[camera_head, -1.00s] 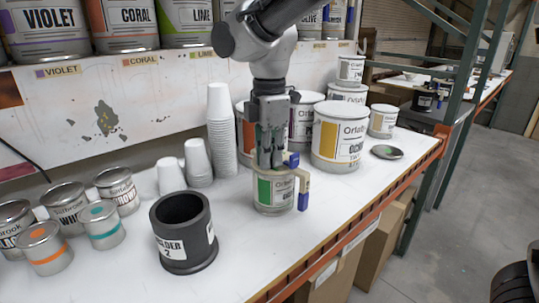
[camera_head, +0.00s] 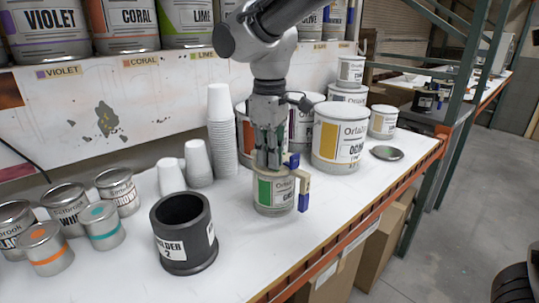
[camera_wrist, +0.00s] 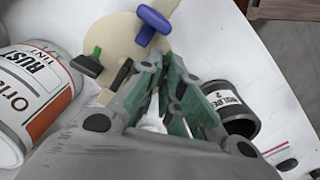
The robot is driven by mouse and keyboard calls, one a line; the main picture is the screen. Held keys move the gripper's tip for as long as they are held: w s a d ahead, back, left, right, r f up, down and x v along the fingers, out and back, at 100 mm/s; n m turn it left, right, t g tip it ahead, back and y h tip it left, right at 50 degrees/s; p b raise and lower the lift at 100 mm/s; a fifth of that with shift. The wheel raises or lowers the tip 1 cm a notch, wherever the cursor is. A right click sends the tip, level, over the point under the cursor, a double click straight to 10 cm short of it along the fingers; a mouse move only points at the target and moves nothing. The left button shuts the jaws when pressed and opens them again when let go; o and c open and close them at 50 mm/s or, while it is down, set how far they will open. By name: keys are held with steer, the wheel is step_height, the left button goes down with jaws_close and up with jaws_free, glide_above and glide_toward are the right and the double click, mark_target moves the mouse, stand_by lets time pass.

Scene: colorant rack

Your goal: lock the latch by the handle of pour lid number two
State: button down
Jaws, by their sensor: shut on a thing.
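A small can (camera_head: 274,195) with a green label stands on the bench and carries a cream pour lid (camera_wrist: 112,32). A handle (camera_head: 303,185), tan with a blue lower end, hangs at its right side. A blue latch piece (camera_head: 292,160) stands at the lid's top near the handle. In the wrist view a blue piece (camera_wrist: 152,24), a green tab (camera_wrist: 92,56) and a black tab (camera_wrist: 122,74) show on the lid. My gripper (camera_head: 267,163) points down at the lid's top, left of the blue latch piece. Its fingers are shut; what lies between them is hidden.
A black holder marked 2 (camera_head: 184,235) stands empty in front left. White cup stacks (camera_head: 220,135) and larger cans (camera_head: 340,138) stand behind. Small tins (camera_head: 103,225) stand at left. A loose round lid (camera_head: 386,153) lies at right. The bench front is clear.

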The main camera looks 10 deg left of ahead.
steer(key=shift+m, duration=0.6)
steer(key=c, duration=1.6)
jaws_free()
step_height(320, 180, up, 12)
